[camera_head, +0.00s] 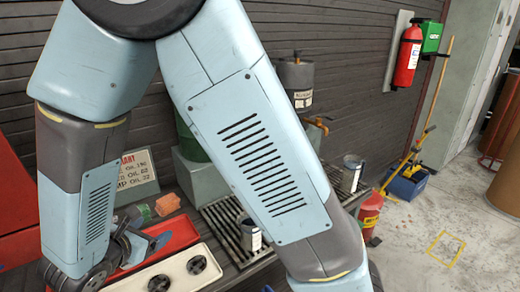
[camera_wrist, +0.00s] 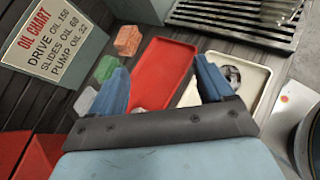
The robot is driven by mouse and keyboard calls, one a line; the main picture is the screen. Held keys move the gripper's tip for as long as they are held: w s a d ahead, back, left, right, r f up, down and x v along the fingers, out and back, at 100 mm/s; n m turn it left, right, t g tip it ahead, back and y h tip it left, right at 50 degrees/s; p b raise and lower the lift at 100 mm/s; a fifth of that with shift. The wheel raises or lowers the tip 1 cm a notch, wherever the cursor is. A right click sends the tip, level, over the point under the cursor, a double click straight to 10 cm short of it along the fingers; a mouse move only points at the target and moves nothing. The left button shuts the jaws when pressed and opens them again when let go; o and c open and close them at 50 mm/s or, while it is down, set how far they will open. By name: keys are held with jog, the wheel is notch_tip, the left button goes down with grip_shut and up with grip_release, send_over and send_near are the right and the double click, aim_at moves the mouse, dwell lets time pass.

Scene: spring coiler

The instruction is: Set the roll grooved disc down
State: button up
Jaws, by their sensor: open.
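Dark round discs with cut-outs lie in a pale tray (camera_head: 222,261) in the head view, one toward the right (camera_head: 196,265) and one nearer the front (camera_head: 158,284). I cannot tell which is the roll grooved disc. My gripper (camera_head: 140,246) is at the left end of the trays, partly hidden by my arm. In the wrist view my gripper (camera_wrist: 163,85) is open, its blue fingers apart over a red tray (camera_wrist: 160,70), with no disc seen between them. The pale tray (camera_wrist: 262,75) is at right, with part of a disc (camera_wrist: 232,74) showing beside the right finger.
An orange block (camera_wrist: 128,40) and a green block (camera_wrist: 107,68) lie left of the red tray. An oil chart sign (camera_head: 136,174) stands behind them. A slatted metal rack (camera_head: 228,222) with a can (camera_head: 250,236) is to the right of the trays.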

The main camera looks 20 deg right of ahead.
jog(key=d+r+m+g, duration=0.3)
jog(key=d+r+m, duration=0.25)
jog(key=d, duration=0.45)
jog(key=d+r+m+g, duration=0.45)
jog(key=d+m, duration=0.25)
jog(key=d, duration=0.3)
jog(key=s+d+r+m+t+y, duration=0.2)
jog(key=s+d+r+m+y, duration=0.4)
jog(key=s+d+r+m, duration=0.4)
jog(key=shift+d+r+m+t, duration=0.3)
jog(key=shift+r+m, duration=0.5)
jog(key=shift+m, duration=1.35)
jog(key=shift+a, duration=0.1)
